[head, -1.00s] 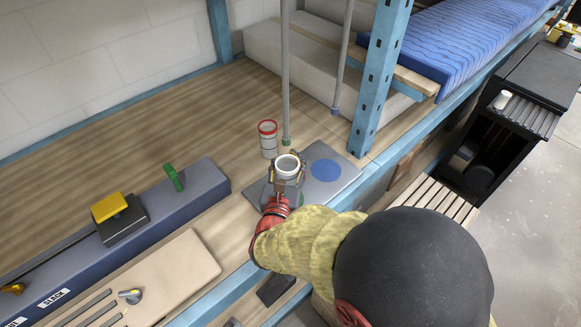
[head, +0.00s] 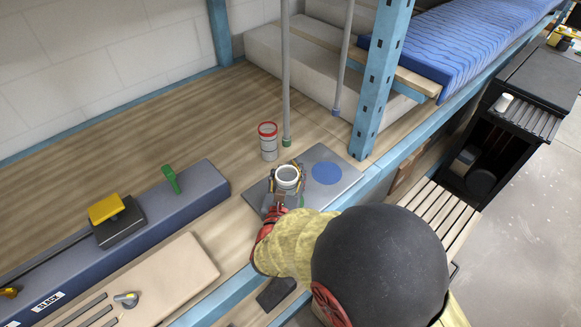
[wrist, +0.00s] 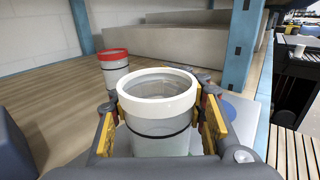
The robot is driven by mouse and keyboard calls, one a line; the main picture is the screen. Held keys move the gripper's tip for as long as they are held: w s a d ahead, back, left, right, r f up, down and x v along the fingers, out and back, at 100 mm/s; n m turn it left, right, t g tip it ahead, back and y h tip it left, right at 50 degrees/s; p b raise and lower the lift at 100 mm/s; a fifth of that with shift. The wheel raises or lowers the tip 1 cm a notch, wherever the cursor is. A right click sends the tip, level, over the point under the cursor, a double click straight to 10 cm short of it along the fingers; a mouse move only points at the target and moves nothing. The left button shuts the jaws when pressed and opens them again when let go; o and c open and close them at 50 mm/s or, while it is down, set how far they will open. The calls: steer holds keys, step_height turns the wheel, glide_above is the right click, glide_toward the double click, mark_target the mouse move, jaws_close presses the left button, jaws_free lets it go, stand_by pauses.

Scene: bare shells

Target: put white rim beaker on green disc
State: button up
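The white rim beaker (head: 287,178) is clear with a white rim and a dark band. It is upright between the fingers of my gripper (head: 287,184). In the wrist view the beaker (wrist: 160,110) fills the middle, with a yellow-padded finger on each side, shut on it. It is over the grey plate (head: 322,156); whether its base touches the plate is hidden. The green disc is mostly covered by the beaker and my gripper; only a sliver of green (head: 300,201) seems to show beside them.
A blue disc (head: 326,173) lies bare on the plate to the right. A red-rimmed beaker (head: 268,146) stands just behind on the wooden bench. A grey pole with a green end (head: 286,110) hangs close by. A blue post (head: 380,85) rises at the right.

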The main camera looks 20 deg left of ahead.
mark_target(286, 188)
steer(key=o, duration=0.6)
steer(key=shift+c, duration=0.2)
steer(key=shift+r, duration=0.2)
steer(key=s, duration=0.4)
steer(key=s+d+p, duration=0.1)
steer(key=s, duration=0.3)
steer(key=s+d+p, duration=0.1)
steer(key=s, duration=0.3)
steer(key=shift+d, duration=0.15)
steer(key=shift+w, duration=0.1)
